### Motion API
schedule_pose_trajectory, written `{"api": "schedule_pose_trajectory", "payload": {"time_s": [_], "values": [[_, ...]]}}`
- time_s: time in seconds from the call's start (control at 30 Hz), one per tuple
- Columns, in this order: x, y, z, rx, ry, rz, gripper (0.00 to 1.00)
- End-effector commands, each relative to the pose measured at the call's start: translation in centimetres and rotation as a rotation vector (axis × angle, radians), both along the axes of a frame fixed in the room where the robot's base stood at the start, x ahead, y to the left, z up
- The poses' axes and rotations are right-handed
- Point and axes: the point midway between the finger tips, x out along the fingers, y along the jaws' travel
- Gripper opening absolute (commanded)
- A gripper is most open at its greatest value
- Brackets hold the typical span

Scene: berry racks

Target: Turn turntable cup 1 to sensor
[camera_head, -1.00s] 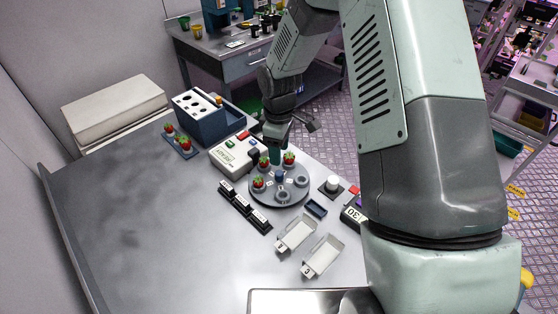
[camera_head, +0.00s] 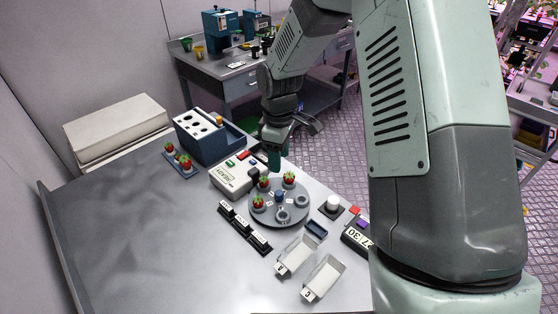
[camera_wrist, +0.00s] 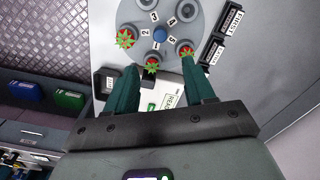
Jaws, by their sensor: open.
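The grey turntable (camera_head: 294,220) has a blue hub (camera_head: 279,196). It carries red strawberries with green leaves in three cups: a back-left one (camera_head: 263,184), a back-right one (camera_head: 289,178) and a left one (camera_head: 258,203). The two front-right cups look empty. In the wrist view, label 1 seems to face the middle strawberry (camera_wrist: 151,65). The sensor appears to be the white READY box (camera_head: 230,181), with its dark head beside the back-left strawberry. My gripper (camera_wrist: 158,80) is open and empty, above and behind the turntable; its fingers (camera_head: 274,158) partly overlap in the head view.
A black labelled rack (camera_head: 244,228) lies left of the turntable. Two white trays (camera_head: 322,278) and a small blue tray (camera_head: 316,230) lie in front. A white button (camera_head: 333,203) and a counter box (camera_head: 357,238) stand right. A blue holed box (camera_head: 205,138) is behind.

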Motion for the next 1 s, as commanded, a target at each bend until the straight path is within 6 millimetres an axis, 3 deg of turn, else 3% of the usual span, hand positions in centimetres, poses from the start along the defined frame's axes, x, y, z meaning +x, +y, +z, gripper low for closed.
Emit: {"api": "schedule_pose_trajectory", "payload": {"time_s": [0.8, 1.0], "values": [[0.1, 0.0, 6.6, 0.001, -0.003, -0.001, 0.54], [0.0, 0.0, 7.4, 0.000, 0.000, 0.000, 0.54]]}}
